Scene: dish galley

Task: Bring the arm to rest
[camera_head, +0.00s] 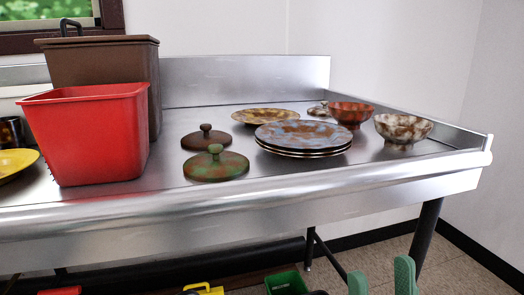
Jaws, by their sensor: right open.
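My right gripper (381,269) shows at the bottom edge of the head view, right of centre. Its two green fingers stand apart with nothing between them. It is in front of the metal counter (240,200) and below its front edge, apart from the dishes. The rest of the right arm is out of frame. My left gripper is not in view.
Below are a green container (286,283) and a dark table leg (428,232).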

